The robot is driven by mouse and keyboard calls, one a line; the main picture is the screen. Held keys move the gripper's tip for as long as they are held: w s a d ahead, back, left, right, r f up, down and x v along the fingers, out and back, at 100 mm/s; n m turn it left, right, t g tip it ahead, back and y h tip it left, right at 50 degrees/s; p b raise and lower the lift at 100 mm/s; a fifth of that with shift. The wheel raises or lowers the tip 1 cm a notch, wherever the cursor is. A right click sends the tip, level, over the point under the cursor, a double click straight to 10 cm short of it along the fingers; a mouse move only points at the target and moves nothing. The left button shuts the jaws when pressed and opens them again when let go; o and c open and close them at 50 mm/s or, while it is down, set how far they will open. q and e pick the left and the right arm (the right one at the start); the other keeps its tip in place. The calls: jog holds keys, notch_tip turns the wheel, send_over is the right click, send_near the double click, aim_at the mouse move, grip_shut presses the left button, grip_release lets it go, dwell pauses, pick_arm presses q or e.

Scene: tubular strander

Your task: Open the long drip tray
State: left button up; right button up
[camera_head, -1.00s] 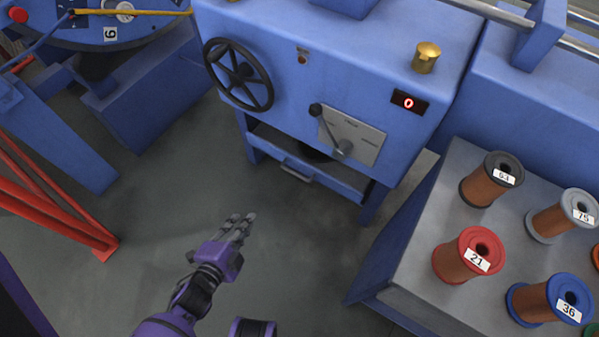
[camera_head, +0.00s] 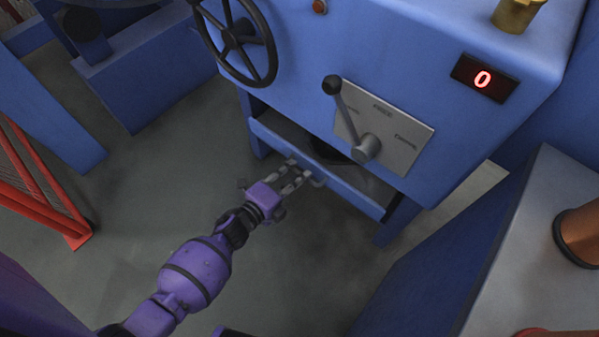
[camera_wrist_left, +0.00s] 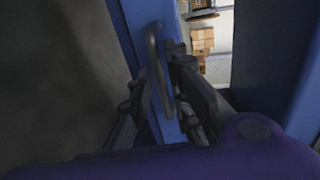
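The long drip tray (camera_head: 352,196) is a low blue tray under the blue machine, its front panel in line with the machine's legs. Its grey bar handle (camera_wrist_left: 157,65) shows in the left wrist view, upright in that picture on the blue front. My left gripper (camera_head: 297,178) is at the tray front and covers most of the handle in the head view. In the left wrist view its dark fingers stand apart on either side of the handle, with gaps showing, so it is open around it. My right gripper is out of view.
Above the tray are a lever on a grey plate (camera_head: 400,143), a black handwheel (camera_head: 238,42) and a red display reading 0 (camera_head: 482,78). A spool table (camera_head: 530,240) stands at the right and a red mesh guard (camera_head: 75,235) at the left. The floor before the tray is clear.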

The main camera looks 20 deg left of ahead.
pick_arm(q)
jog(key=shift+x, duration=0.9)
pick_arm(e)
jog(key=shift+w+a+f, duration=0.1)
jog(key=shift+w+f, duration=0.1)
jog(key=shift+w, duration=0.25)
pick_arm(q)
grip_shut()
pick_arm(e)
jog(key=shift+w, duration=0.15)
pick_arm(q)
jog(key=shift+s, duration=0.1)
